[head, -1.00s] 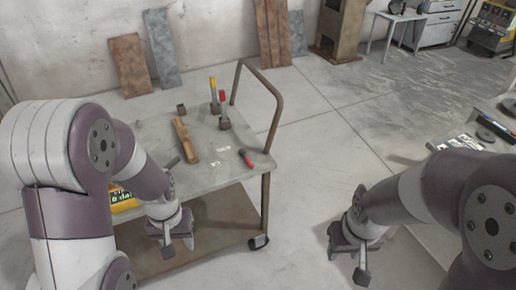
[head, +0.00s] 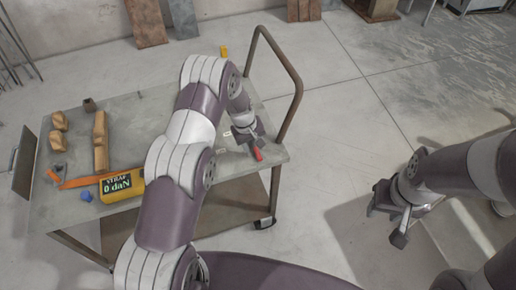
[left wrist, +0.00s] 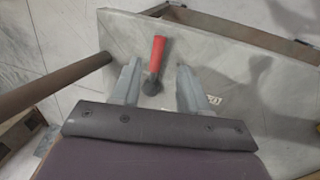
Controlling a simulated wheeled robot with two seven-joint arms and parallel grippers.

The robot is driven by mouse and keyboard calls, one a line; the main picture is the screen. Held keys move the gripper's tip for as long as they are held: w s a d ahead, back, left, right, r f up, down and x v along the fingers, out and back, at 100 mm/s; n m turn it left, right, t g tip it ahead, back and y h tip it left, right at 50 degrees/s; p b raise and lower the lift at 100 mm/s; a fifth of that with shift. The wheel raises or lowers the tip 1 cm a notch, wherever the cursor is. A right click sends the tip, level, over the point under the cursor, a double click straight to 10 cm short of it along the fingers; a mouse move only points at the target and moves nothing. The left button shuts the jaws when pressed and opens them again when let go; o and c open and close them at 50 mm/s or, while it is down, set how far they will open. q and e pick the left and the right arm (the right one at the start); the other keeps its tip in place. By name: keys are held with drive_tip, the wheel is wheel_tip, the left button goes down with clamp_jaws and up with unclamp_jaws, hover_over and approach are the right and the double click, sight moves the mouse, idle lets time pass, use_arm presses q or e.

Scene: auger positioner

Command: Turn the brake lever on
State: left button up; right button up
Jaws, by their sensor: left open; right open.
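A red-handled lever (head: 257,154) sits on the cart top near its right end. In the left wrist view, the red handle (left wrist: 157,52) runs up from a small dark pivot, between and beyond my open fingers, with no contact visible. My left gripper (head: 246,139) hangs over this part of the cart, and its fingers (left wrist: 158,86) show in the wrist view. A yellow lever tip (head: 223,51) shows behind my left arm; its base is hidden. My right gripper (head: 391,226) is open and empty above the floor, right of the cart.
The grey cart (head: 215,170) has a rusty push handle (head: 289,85) at its right end. A yellow gauge box (head: 122,185), an orange strip, a blue knob (head: 85,196) and wooden blocks (head: 100,140) lie on its left part. The floor between cart and right arm is clear.

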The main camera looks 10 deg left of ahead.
sight(257, 154)
use_arm(q)
drive_tip(key=f, duration=0.1)
drive_tip(key=w+f, duration=0.1)
drive_tip(key=f, duration=0.3)
drive_tip(key=shift+w+d+f, duration=0.15)
drive_tip(key=shift+w+d, duration=0.1)
drive_tip(key=shift+d, duration=0.15)
drive_tip(key=shift+s+f, duration=0.15)
drive_tip(key=shift+s, duration=0.1)
drive_tip(key=shift+w+d+f, duration=0.1)
drive_tip(key=shift+w, duration=0.05)
clamp_jaws()
